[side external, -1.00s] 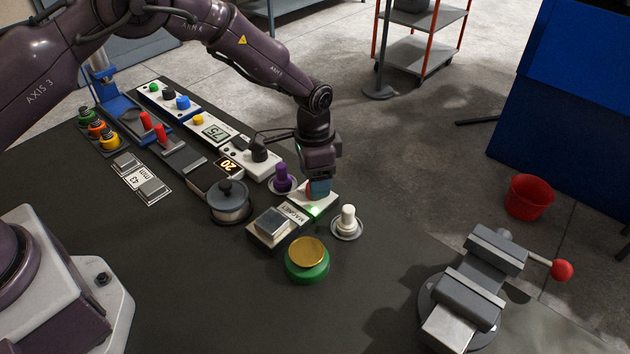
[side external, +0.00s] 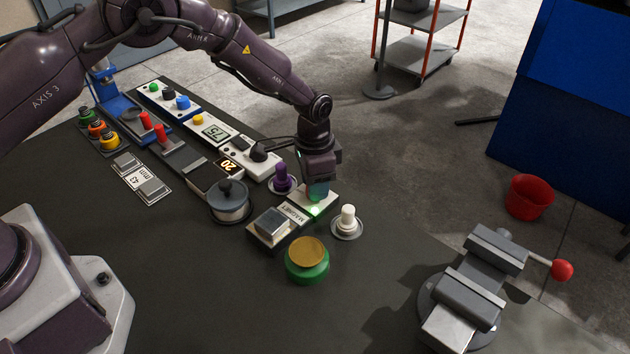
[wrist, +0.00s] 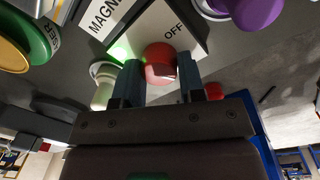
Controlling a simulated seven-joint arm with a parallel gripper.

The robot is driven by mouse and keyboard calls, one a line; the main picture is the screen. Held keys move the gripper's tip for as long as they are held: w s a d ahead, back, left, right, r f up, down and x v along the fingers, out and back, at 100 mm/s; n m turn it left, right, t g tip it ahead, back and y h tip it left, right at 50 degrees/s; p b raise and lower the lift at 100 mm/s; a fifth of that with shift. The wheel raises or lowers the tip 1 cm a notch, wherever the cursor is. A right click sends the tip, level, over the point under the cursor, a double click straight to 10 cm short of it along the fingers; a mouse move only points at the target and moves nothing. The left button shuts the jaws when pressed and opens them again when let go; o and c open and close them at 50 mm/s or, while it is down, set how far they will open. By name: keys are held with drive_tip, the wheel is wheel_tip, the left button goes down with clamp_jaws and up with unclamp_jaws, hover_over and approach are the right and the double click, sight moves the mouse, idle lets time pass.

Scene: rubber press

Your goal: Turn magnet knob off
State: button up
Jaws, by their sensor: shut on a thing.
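The magnet unit (side external: 297,213) is a white panel labelled MAGNET on the dark table, with a green light (side external: 315,211) lit. In the wrist view its plate (wrist: 150,28) also reads OFF. The round red magnet knob (wrist: 159,62) shows between my fingers in the wrist view. My gripper (side external: 318,190) points down over the panel, shut on the knob, with one finger on each side of it. In the side view the knob is mostly hidden by my gripper.
A purple knob (side external: 281,178) stands close to the left of my gripper and a white knob (side external: 347,221) close to the right. A green button with a gold top (side external: 307,259) is in front. A vise (side external: 470,285) stands at the right.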

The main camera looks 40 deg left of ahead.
drive_tip(key=n, duration=0.8)
drive_tip(key=shift+n+t, duration=0.3)
drive_tip(key=n, duration=0.4)
drive_tip(key=shift+s, duration=0.1)
drive_tip(key=shift+n, duration=2.5)
drive_tip(key=o, duration=0.9)
